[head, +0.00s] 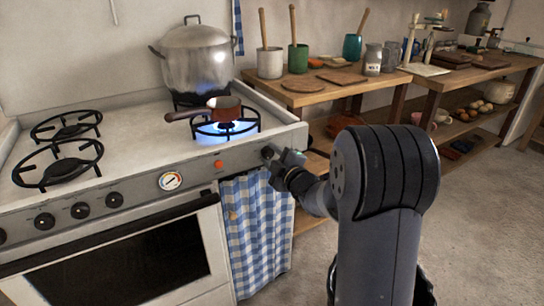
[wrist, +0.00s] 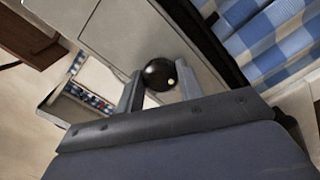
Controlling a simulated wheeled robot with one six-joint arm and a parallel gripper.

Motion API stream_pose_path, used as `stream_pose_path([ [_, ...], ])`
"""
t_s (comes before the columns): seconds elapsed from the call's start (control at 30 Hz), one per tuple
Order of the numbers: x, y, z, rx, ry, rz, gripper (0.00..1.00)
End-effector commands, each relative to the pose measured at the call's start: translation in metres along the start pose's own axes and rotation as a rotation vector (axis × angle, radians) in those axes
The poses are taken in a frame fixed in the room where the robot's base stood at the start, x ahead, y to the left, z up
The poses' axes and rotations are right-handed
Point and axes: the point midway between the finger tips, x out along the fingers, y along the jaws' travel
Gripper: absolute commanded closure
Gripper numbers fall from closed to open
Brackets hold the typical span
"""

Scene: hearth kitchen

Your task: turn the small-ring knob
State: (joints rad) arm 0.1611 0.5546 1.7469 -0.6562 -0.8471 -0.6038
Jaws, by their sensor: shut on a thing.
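The small-ring knob (wrist: 159,74) is a round black knob with a pale dot, on the stove's front panel. In the wrist view it sits between the two fingers of my gripper (wrist: 160,90), which is shut on it. In the head view my gripper (head: 272,159) is at the right end of the stove front and mostly hides the knob. The ring (head: 248,126) above it has a blue flame (head: 227,128) under a small reddish-brown saucepan (head: 224,107).
Several other black knobs (head: 80,210), a dial gauge (head: 170,181) and a red light (head: 218,164) line the stove front. A checked cloth (head: 255,230) hangs just below my gripper. A large pot (head: 196,60) stands behind. A wooden bench (head: 310,96) with jars is to the right.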

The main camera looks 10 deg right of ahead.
Motion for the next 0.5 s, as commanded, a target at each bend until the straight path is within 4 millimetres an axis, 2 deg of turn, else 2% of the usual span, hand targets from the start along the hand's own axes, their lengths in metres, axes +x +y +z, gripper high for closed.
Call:
stream_pose_path([
  [0.5,0.0000,-0.0009,-0.0005,0.422,-0.001,-0.002,0.88],
])
